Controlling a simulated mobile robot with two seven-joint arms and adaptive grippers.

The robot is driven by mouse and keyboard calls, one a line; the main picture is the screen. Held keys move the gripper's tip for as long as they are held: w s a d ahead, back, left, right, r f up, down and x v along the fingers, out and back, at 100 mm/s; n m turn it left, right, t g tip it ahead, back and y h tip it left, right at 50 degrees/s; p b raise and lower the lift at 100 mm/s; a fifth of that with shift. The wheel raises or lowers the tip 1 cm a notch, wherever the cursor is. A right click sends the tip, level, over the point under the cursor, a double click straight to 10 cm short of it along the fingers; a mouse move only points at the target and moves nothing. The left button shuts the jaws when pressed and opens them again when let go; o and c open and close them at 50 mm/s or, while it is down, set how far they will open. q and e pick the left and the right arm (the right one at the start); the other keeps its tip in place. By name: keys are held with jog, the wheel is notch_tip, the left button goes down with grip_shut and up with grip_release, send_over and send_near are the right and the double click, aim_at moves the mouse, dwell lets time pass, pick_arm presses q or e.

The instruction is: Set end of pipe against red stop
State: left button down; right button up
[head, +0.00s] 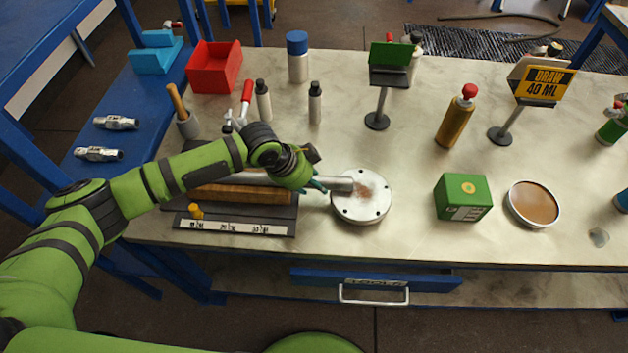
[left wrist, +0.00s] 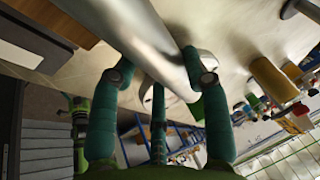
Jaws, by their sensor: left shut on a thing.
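A grey metal pipe (head: 340,184) lies roughly level, its right end over a round steel flange (head: 362,209) with bolt holes and a brownish patch. My left gripper (head: 318,184) is shut on the pipe just left of the flange. In the left wrist view the pipe (left wrist: 150,40) runs between the fingers of my left gripper (left wrist: 155,75). The pipe's left part passes above a wooden block (head: 240,194) on a dark base, partly behind my arm. I cannot make out a red stop; my arm hides part of this area. My right gripper is not in view.
A white scale strip (head: 235,227) and a yellow knob (head: 195,211) are at the base's front. A red-handled clamp (head: 246,92), bottles and a red bin (head: 214,68) stand behind. A green box (head: 463,197) and round dish (head: 533,204) are right of the flange.

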pick_arm(q)
jog(key=shift+w+a+r, duration=0.1)
jog(key=shift+a+r, duration=0.05)
jog(key=shift+a, duration=0.1)
jog(key=c, duration=0.5)
grip_release()
jog(key=shift+c, duration=0.2)
jog(key=shift+f, duration=0.2)
jog(key=v, duration=1.2)
jog(key=shift+r, duration=0.15)
